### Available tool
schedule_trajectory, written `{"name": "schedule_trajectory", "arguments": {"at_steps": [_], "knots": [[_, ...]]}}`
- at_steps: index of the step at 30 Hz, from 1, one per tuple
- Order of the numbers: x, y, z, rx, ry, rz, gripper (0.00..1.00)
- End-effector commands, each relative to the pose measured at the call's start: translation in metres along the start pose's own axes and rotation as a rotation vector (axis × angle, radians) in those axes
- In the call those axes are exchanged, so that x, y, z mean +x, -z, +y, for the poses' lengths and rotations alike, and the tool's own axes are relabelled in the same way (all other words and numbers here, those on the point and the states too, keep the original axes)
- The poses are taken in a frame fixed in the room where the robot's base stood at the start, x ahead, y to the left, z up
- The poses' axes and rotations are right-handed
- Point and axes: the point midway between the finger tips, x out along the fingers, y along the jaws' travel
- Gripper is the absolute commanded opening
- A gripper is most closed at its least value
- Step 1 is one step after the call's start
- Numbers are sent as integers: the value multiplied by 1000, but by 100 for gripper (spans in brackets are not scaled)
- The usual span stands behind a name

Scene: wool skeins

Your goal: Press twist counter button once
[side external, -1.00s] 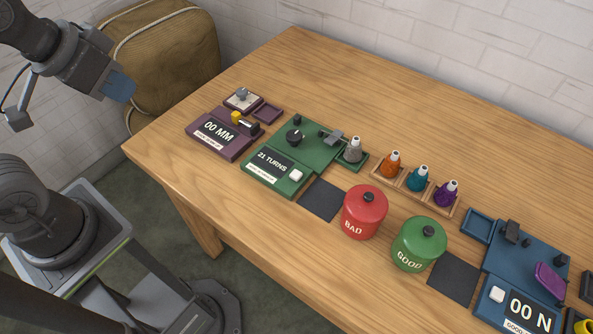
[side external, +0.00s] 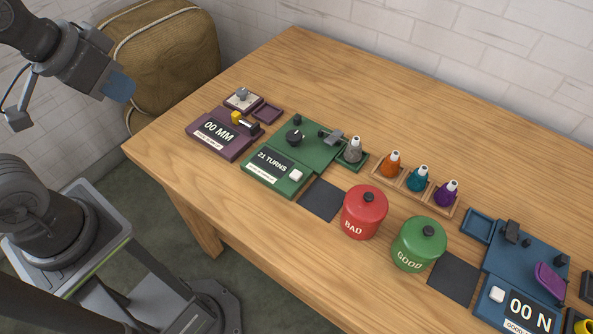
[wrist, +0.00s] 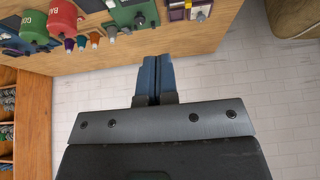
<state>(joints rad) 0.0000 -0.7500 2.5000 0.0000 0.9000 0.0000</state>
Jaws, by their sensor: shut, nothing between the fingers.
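The twist counter is a green device (side external: 264,182) on the table, with a display reading 21 TURNS. Its white square button (side external: 296,175) sits at the display's right end. A black knob (side external: 295,136) and a grey clamp stand on its back part. The green device also shows at the top of the wrist view (wrist: 128,14). My gripper (side external: 124,88) is at the upper left in the side view, in the air beyond the table's left end and well away from the button. In the wrist view its blue fingers (wrist: 157,58) are together and empty.
A purple device (side external: 220,145) reading 00 MM stands left of the counter. A grey skein (side external: 355,150) stands at its right. A red BAD jar (side external: 364,212), a green GOOD jar (side external: 418,243), a rack of coloured skeins (side external: 417,179) and a blue device (side external: 527,270) lie further right.

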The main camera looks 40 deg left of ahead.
Motion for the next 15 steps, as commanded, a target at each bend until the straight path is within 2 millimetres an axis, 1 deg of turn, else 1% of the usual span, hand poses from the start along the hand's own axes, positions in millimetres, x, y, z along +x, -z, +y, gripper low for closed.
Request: {"name": "schedule_trajectory", "arguments": {"at_steps": [5, 8, 11, 14, 15], "knots": [[1, 1, 0, -2, 3, 1, 0], [5, 8, -3, -15, 24, 13, 0], [16, 24, -8, -42, 69, 46, 0], [32, 50, -13, -74, 116, 108, 0], [40, 61, -13, -83, 130, 137, 0]]}}
